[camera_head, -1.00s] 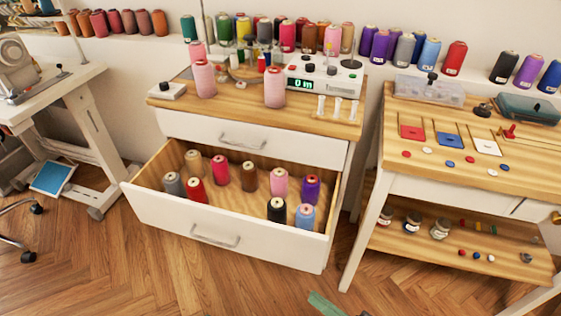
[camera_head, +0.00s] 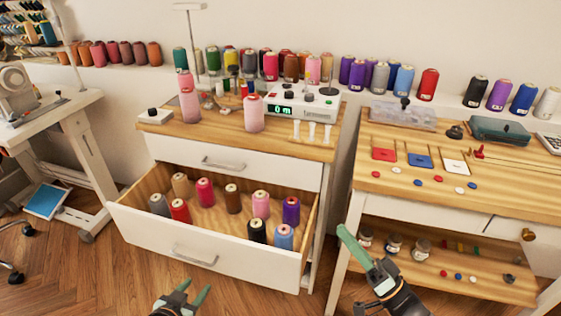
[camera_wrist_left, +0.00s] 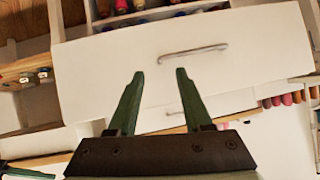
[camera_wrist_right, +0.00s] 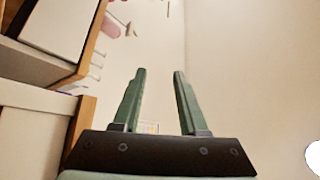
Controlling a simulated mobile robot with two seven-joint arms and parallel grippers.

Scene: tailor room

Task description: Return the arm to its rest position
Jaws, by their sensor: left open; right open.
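My left gripper (camera_head: 187,298) is at the bottom of the head view, in front of the open drawer. In the left wrist view its green fingers (camera_wrist_left: 158,95) are apart with nothing between them, and the white drawer front shows beyond.
The open drawer (camera_head: 150,225) holds several thread spools and juts out before the cabinet. The right wooden table (camera_head: 400,185) has a lower shelf with jars. A sewing table (camera_head: 75,110) stands at the left. Wooden floor (camera_head: 70,280) is free at the lower left.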

